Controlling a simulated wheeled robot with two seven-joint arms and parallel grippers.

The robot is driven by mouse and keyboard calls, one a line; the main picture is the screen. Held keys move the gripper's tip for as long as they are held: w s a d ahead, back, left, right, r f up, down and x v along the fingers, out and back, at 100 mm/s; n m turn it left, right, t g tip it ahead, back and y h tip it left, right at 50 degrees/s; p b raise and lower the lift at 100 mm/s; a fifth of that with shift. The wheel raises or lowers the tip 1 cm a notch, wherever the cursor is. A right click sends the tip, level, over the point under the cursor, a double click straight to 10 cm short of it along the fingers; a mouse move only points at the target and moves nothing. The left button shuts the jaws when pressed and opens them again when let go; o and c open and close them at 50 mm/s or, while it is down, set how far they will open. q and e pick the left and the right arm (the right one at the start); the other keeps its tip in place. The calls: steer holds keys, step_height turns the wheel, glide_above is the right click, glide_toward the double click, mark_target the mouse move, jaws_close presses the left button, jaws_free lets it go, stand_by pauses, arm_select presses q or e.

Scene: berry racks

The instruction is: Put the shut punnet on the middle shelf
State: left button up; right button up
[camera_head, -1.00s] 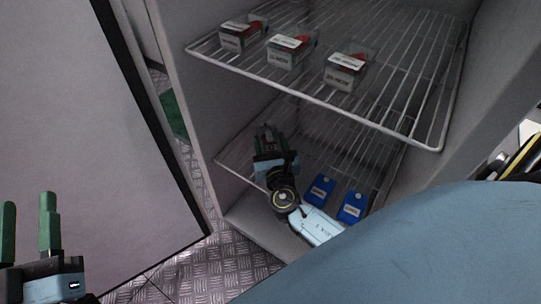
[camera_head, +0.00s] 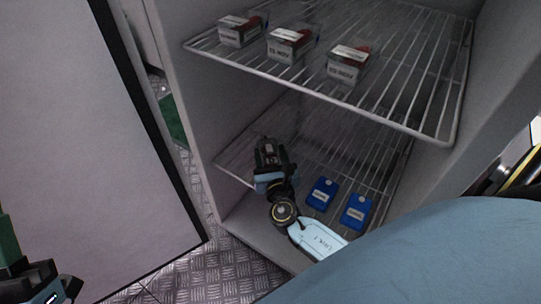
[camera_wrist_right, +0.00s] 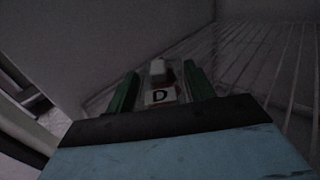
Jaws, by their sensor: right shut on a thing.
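The shut punnet (camera_wrist_right: 158,82) is a small clear box with a white label bearing a "D". In the right wrist view it sits between the green fingers of my right gripper (camera_wrist_right: 152,90), which is shut on it. In the head view my right gripper (camera_head: 266,150) is inside the cabinet, over the left part of the lower visible wire shelf (camera_head: 345,150); the punnet is hard to make out there. I cannot tell whether the punnet touches the wires. My left gripper (camera_head: 10,245) is cut off at the lower left corner, with only one finger in view.
Three labelled punnets (camera_head: 291,45) stand in a row on the upper wire shelf (camera_head: 415,120). Two blue blocks (camera_head: 322,194) with white labels lie on the lower shelf, right of my right gripper. The open cabinet door (camera_head: 70,150) is at left. The lower shelf's back is clear.

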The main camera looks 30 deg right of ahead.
steer(key=shift+f, duration=0.2)
steer(key=o, duration=1.1)
steer(key=shift+r, duration=0.15)
